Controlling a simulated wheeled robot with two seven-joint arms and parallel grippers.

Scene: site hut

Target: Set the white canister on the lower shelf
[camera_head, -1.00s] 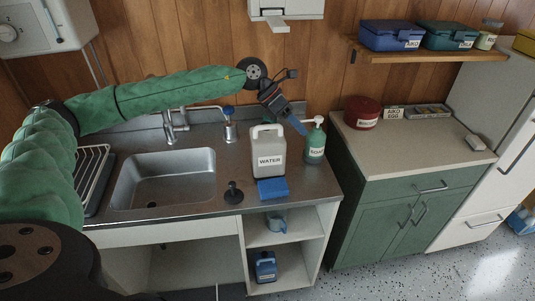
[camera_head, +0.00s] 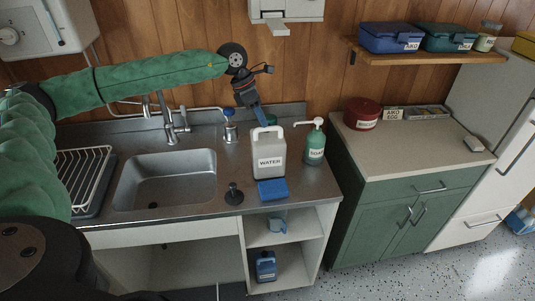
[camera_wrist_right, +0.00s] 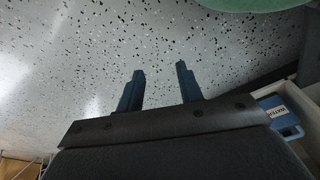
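The white canister (camera_head: 269,158), labelled WATER, stands upright on the steel counter right of the sink. My left gripper (camera_head: 262,121) points down at the top of its handle, at or just behind it; contact and finger opening cannot be made out. Under the counter is an open shelf unit with an upper board (camera_head: 262,242) bearing a blue-grey mug (camera_head: 277,225) and a lower shelf (camera_head: 290,278) bearing a blue canister (camera_head: 266,266). My right gripper (camera_wrist_right: 158,70) is open and empty over the speckled floor in the right wrist view.
A green soap bottle (camera_head: 315,146) stands close right of the white canister. A blue sponge (camera_head: 272,190) and a dark plunger-like object (camera_head: 234,194) lie in front. The faucet (camera_head: 172,128) and a blue-topped item (camera_head: 229,127) stand left. The lower shelf has room right of the blue canister.

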